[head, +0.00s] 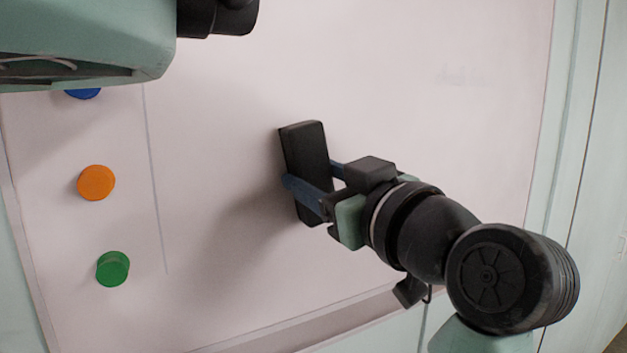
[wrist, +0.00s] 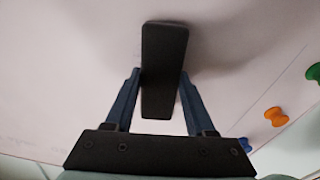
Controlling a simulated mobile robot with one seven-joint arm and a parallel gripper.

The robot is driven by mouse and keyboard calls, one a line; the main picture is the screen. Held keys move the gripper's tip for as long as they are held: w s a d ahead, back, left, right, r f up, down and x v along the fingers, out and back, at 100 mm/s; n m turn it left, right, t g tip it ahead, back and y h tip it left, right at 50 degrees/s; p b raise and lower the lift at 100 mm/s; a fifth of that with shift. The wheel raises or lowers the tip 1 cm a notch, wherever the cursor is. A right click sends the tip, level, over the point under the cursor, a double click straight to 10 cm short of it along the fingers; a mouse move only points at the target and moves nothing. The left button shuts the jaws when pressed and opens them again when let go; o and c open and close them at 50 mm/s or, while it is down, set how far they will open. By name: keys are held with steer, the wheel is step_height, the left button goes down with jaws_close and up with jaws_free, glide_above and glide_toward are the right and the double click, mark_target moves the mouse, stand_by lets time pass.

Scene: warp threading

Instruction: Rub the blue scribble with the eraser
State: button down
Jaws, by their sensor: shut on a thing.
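My gripper (head: 310,174) is shut on the dark eraser (head: 304,150), a long black block, with one blue finger on each side. The wrist view shows the eraser (wrist: 163,60) between the two fingers (wrist: 160,78), its long side running up the picture. It is at or very close to the whiteboard (head: 400,60); I cannot tell whether it touches. No clear blue scribble shows. A faint greyish mark (head: 462,77) is on the board at the upper right in the head view, apart from the eraser. Board behind the eraser and arm is hidden.
Orange (head: 96,183), green (head: 113,268) and blue (head: 83,93) round magnets sit on the board's left side, left of a thin grey vertical line (head: 155,180). A ledge (head: 330,325) runs along the bottom edge. The board's upper middle is clear.

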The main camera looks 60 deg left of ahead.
steer(key=w, duration=0.7)
steer(key=shift+d, duration=0.25)
steer(key=shift+d, duration=0.1)
steer(key=shift+s+d+b, duration=0.15)
steer(key=shift+d+b, duration=0.1)
steer(key=shift+d, duration=1.2)
steer(key=shift+s+d+b, duration=0.15)
steer(key=shift+d+b, duration=0.1)
steer(key=shift+d, duration=1.2)
steer(key=shift+d+f, duration=0.1)
steer(key=shift+s+d+b, duration=0.1)
steer(key=shift+d+b, duration=0.35)
steer(key=shift+d, duration=0.95)
